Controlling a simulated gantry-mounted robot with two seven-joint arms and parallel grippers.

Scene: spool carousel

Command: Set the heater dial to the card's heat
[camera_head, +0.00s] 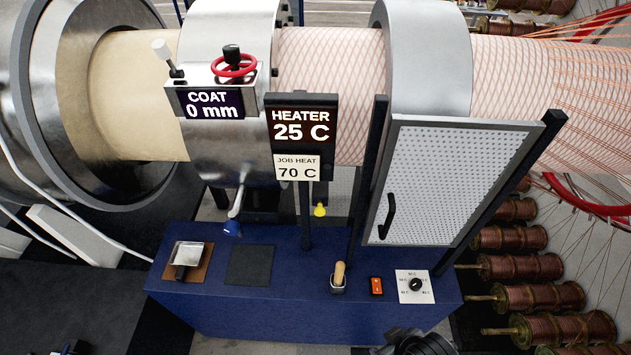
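The heater dial (415,284) is a black knob on a white square plate at the right end of the blue bench; the small marks around it are too small to read surely. The heater display (303,126) reads "HEATER 25 C". The white card (297,168) below it reads "JOB HEAT 70 C". A dark part of my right arm, perhaps its gripper (418,343), shows at the bottom edge below the dial, apart from it. I cannot make out its fingers. My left gripper is not clearly in view; only a small dark part shows at the bottom left.
An orange rocker switch (376,286) and a wooden-handled tool in a holder (338,277) stand left of the dial. A perforated guard door (450,180) with a black handle rises behind. The blue bench (290,318) has clear room in front.

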